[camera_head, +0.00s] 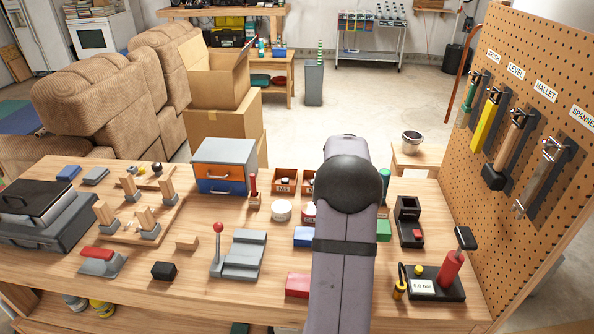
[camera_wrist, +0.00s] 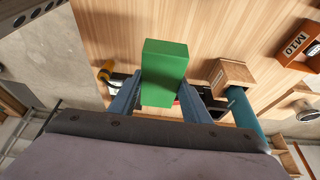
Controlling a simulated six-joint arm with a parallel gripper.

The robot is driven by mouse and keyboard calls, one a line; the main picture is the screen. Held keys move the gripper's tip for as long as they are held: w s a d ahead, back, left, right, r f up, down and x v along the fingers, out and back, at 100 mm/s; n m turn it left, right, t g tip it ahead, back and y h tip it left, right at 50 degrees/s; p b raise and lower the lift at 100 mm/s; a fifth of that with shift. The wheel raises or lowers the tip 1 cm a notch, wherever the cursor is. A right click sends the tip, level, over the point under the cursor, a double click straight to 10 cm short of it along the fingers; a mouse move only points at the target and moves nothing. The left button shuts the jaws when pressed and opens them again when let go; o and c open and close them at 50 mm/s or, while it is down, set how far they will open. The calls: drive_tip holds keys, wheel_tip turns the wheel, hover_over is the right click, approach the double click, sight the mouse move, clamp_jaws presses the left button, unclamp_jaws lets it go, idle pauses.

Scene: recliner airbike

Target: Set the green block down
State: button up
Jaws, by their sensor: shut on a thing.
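In the wrist view, the green block (camera_wrist: 165,65) is between the two blue-grey fingers of my gripper (camera_wrist: 157,95), which is shut on it. The block stands out past the fingertips, with wood-grain surface behind it. I cannot tell whether it touches the table (camera_wrist: 125,25). In the head view, my arm covers the middle of the table and hides the gripper. A green block face (camera_head: 384,230) shows just right of the arm, partly hidden by it.
A black holder (camera_head: 409,235) stands right of the green face, and a pump-like red device (camera_head: 450,268) is at the front right. Blue (camera_head: 303,237) and red (camera_head: 297,285) blocks lie left of my arm. A tool pegboard (camera_head: 545,90) rises at the right.

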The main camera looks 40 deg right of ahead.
drive_tip(key=w+a+n+t+h+p, duration=0.1)
drive_tip(key=w+a+n+t, duration=0.1)
drive_tip(key=w+a+n, duration=0.55)
drive_tip(key=w+a+n+t+p, duration=0.1)
drive_tip(key=w+a+n+t, duration=0.3)
drive_tip(key=a, duration=0.7)
drive_tip(key=w+a+r+n+t+y+p, duration=0.1)
drive_tip(key=a+n+y, duration=0.3)
drive_tip(key=a+n, duration=1.1)
drive_tip(key=shift+w+a+r+t+p, duration=0.35)
drive_tip(key=shift+w+a+p, duration=0.3)
drive_tip(key=shift+a, duration=3.5)
drive_tip(key=shift+f+n, duration=0.1)
drive_tip(key=shift+n, duration=0.15)
drive_tip(key=w+d+r+b, duration=0.1)
drive_tip(key=w+d+b, duration=0.15)
drive_tip(key=w, duration=0.65)
drive_tip(key=w+d+r+b, duration=0.1)
drive_tip(key=w+d, duration=0.3)
drive_tip(key=w, duration=0.5)
drive_tip(key=w+d+f, duration=0.3)
drive_tip(key=w+d, duration=0.2)
drive_tip(key=d, duration=0.4)
drive_tip(key=shift+d+f, duration=0.25)
drive_tip(key=shift+d, duration=0.15)
